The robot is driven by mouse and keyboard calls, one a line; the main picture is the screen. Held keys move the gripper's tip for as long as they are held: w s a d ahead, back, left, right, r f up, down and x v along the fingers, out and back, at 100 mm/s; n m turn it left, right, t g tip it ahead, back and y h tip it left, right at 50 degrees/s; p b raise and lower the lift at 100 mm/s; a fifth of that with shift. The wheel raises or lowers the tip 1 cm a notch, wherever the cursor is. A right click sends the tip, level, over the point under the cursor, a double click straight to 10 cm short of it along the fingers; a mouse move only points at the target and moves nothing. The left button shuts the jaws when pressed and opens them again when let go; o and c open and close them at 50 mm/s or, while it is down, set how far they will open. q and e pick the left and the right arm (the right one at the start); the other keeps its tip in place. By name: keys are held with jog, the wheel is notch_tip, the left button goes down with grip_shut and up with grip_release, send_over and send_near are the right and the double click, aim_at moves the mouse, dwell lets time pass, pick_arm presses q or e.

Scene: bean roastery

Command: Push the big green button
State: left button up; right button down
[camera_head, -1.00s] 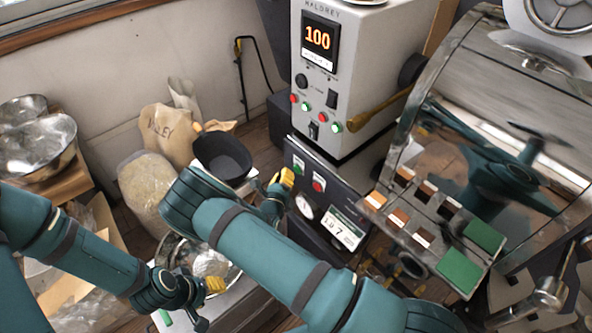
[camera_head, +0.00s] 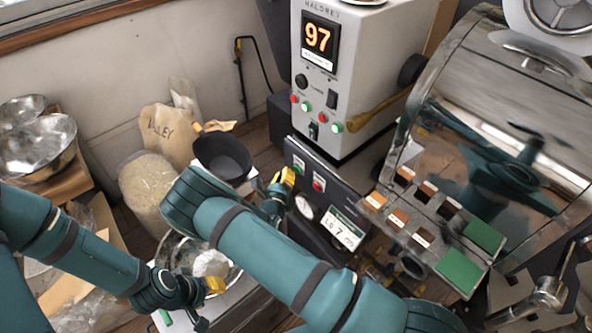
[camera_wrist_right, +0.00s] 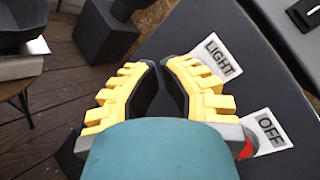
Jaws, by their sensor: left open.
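A green button (camera_head: 300,158) sits on the upper left of a dark sloped control panel (camera_head: 345,200), above a red button (camera_head: 318,186). My right gripper (camera_head: 287,176) is just left of these buttons, fingers close together and empty. In the right wrist view, my right gripper (camera_wrist_right: 160,66) has its yellow fingertips nearly meeting beside the LIGHT label (camera_wrist_right: 218,57). The red button (camera_wrist_right: 248,147) peeks out by the OFF label (camera_wrist_right: 269,131). The green button is hidden there behind the fingers; contact cannot be told. My left gripper (camera_head: 214,286) is open over a metal bowl (camera_head: 236,272).
A grey machine (camera_head: 370,60) with a lit display and small green and red knobs stands behind the panel. A tray (camera_head: 432,257) with sample swatches and green squares is on the right. A black container (camera_head: 222,158) and sacks (camera_head: 165,135) stand on the left.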

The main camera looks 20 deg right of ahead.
jog(key=shift+w+d, duration=0.1)
jog(key=shift+d, duration=0.2)
jog(key=shift+w+d, duration=0.15)
jog(key=shift+d, duration=0.25)
dwell(0.6)
jog(key=shift+a, duration=0.15)
dwell(0.3)
jog(key=shift+s+a, duration=0.3)
jog(key=shift+a, duration=0.35)
jog(key=shift+a, duration=0.15)
jog(key=a, duration=0.1)
jog(key=s+a, duration=0.1)
jog(key=a, duration=0.2)
jog(key=shift+s+a+p, duration=0.25)
jog(key=shift+s+p, duration=0.1)
dwell(0.5)
